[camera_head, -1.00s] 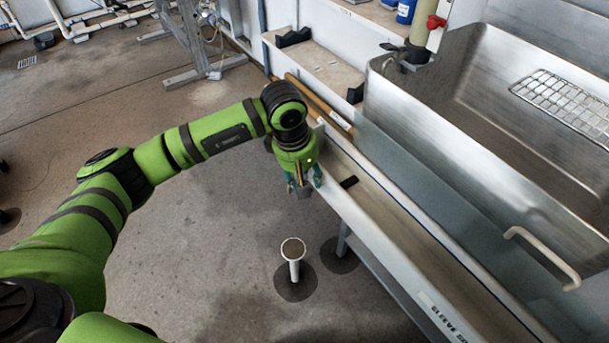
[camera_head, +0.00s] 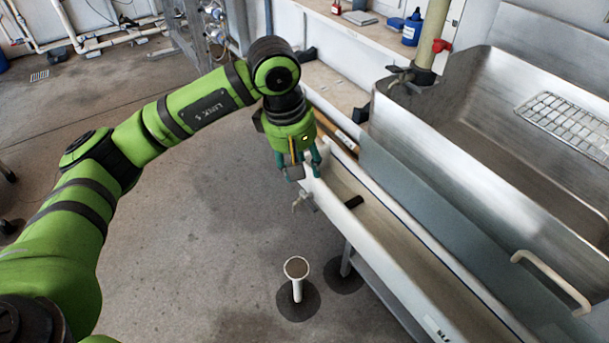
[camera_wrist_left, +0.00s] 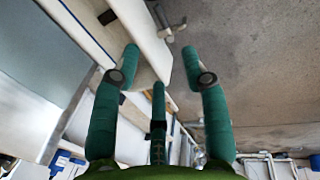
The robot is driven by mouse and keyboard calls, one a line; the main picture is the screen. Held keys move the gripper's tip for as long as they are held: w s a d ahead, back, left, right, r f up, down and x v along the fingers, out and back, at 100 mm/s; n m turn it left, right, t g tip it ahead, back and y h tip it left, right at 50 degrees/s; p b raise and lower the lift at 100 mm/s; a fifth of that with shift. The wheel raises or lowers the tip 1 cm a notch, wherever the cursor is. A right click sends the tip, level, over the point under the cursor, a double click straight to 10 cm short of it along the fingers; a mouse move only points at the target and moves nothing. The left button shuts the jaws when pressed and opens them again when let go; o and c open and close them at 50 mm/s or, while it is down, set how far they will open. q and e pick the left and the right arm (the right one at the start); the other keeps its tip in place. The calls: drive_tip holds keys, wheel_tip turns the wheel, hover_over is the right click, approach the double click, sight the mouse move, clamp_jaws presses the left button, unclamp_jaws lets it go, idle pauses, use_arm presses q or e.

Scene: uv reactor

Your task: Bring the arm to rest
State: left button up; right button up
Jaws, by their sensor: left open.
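My left arm is green with dark joints and reaches in from the left in the head view. The trough's pale edge (camera_wrist_left: 148,40) and the floor show beyond the fingertips. I cannot tell whether a finger touches the trough. My right gripper is not in view.
A steel sink (camera_head: 450,130) with a white handle (camera_head: 548,280) and a wire rack (camera_head: 570,125) stands at the right. A white floor pipe (camera_head: 297,270) rises below the trough. A shelf (camera_head: 340,50) with a blue bottle (camera_head: 412,30) is behind. Open floor lies at the left.

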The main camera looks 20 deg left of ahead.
use_arm(q)
drive_tip(key=shift+r, duration=0.3)
